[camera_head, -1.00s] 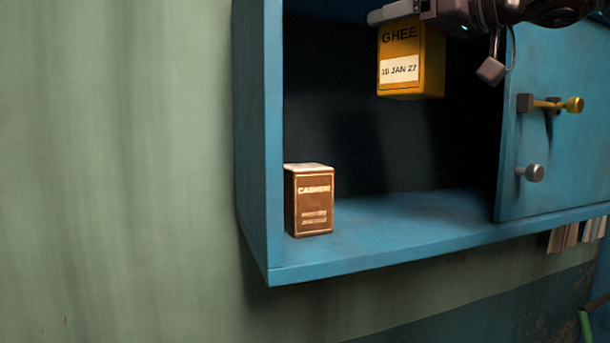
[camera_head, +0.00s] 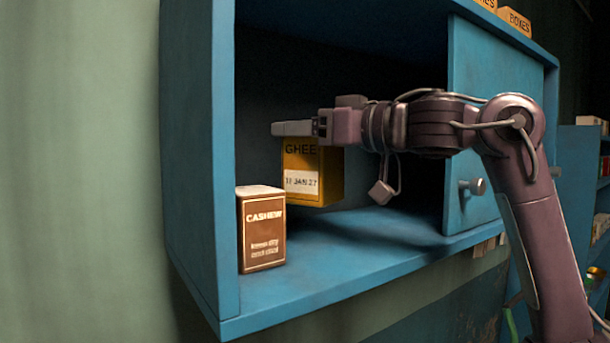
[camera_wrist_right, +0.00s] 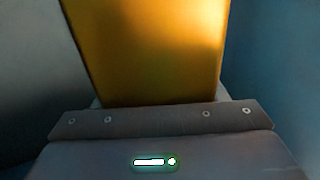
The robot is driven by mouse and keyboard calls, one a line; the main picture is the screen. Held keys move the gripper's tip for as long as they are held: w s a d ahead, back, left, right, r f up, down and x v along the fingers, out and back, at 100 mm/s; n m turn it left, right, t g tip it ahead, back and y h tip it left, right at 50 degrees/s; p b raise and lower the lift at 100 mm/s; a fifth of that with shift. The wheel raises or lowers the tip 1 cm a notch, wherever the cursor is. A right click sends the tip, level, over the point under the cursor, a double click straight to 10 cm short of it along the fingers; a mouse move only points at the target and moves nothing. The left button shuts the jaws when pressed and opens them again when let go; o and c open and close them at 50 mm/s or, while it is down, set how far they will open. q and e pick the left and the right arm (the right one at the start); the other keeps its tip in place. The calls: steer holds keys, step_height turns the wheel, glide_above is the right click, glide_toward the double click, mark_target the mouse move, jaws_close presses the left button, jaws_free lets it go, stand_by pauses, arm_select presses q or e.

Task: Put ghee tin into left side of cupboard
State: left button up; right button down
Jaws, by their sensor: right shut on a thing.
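The ghee tin (camera_head: 313,172) is a yellow box with a white date label. My right gripper (camera_head: 294,130) is shut on it near its top, and the tin hangs below the fingers, inside the opening of the blue cupboard (camera_head: 285,309). In the head view the tin appears behind and to the right of the brown cashew box, its base seeming above the shelf. In the right wrist view the tin (camera_wrist_right: 148,50) fills the middle, up against the gripper. The tin's far side is hidden. My left gripper is not in view.
A brown cashew box (camera_head: 262,235) stands upright on the shelf at the left front. The cupboard's left wall (camera_head: 222,190) is close by. A blue door with a knob (camera_head: 476,187) covers the right part. Shelf floor right of the cashew box is free.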

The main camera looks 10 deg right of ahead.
mark_target(309, 176)
steer(key=shift+s+d+f, duration=0.1)
steer(key=shift+d+f, duration=0.05)
steer(key=shift+f, duration=0.45)
steer(key=shift+s+d+f, duration=0.1)
steer(key=shift+d+f, duration=0.05)
steer(key=shift+f, duration=0.4)
steer(key=shift+s+d+f, duration=0.1)
steer(key=shift+d+f, duration=0.05)
steer(key=shift+f, duration=0.35)
steer(key=f, duration=0.2)
steer(key=p, duration=0.1)
steer(key=shift+a+f, duration=0.25)
steer(key=shift+f, duration=0.15)
steer(key=shift+d+f, duration=0.1)
steer(key=shift+f, duration=0.2)
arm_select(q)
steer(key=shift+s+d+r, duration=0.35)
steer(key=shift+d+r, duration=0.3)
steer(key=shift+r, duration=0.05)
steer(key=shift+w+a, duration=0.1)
arm_select(e)
steer(key=c, duration=0.7)
jaws_free()
steer(key=shift+f, duration=0.15)
steer(key=o, duration=0.4)
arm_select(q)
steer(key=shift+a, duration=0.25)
